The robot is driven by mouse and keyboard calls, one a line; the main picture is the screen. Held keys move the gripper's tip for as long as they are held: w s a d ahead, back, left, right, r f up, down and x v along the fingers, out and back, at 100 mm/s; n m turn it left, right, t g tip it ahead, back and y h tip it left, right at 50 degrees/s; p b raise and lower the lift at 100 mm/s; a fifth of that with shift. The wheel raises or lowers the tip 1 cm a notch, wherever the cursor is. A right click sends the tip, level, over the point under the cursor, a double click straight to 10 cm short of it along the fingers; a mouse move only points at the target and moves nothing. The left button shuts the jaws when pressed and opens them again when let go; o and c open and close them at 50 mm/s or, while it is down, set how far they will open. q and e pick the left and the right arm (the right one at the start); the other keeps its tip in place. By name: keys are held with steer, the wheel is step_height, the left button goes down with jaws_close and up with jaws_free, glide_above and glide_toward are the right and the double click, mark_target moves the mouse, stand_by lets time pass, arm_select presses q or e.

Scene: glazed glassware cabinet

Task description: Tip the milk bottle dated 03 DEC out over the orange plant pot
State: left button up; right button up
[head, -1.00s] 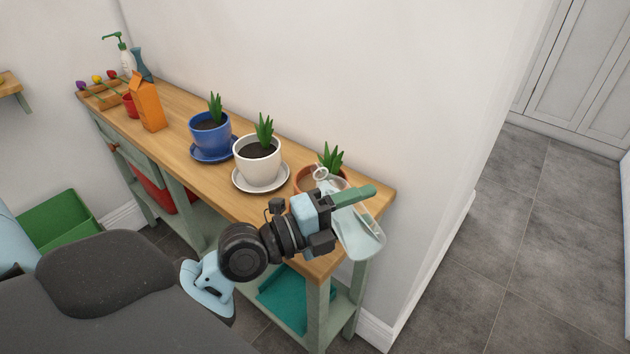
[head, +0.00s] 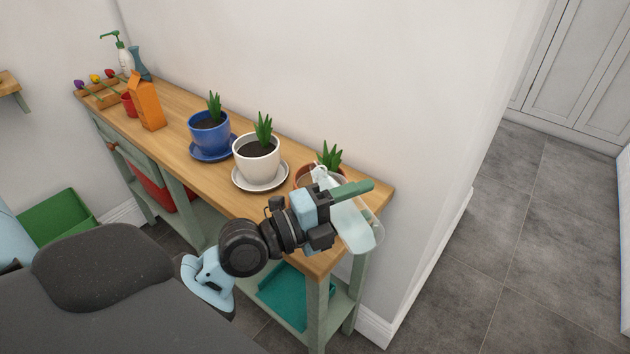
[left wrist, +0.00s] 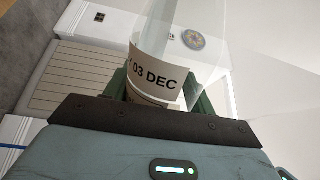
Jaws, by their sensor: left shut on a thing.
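The clear milk bottle (head: 356,226) is held tilted, its neck up and to the left over the orange plant pot (head: 303,178) and its base out past the bench's right end. The neck looks white. In the left wrist view, the bottle's label (left wrist: 155,78) reads 03 DEC. My left gripper (head: 350,190) is shut on the bottle, with green fingers on either side of it. The pot holds a spiky green plant (head: 330,156). The bottle and gripper partly hide the pot, and I cannot see whether milk falls into it. My right gripper is out of view.
A white pot (head: 256,160) and a blue pot (head: 209,135), each with a plant, stand on saucers to the left on the wooden bench (head: 215,178). An orange carton (head: 147,104) stands farther left. The wall runs close behind. Open floor lies at right.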

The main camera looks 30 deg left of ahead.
arm_select(q)
steer(key=shift+r, duration=0.15)
steer(key=shift+r, duration=0.2)
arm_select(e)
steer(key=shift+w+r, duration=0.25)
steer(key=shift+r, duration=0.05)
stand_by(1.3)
arm_select(q)
steer(key=shift+r+p, duration=0.1)
steer(key=shift+p, duration=0.2)
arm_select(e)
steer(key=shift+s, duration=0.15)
arm_select(q)
steer(key=shift+r+n, duration=0.15)
steer(key=shift+n, duration=0.25)
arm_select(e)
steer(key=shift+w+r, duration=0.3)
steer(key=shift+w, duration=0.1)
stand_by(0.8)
arm_select(q)
steer(key=shift+a+r, duration=0.1)
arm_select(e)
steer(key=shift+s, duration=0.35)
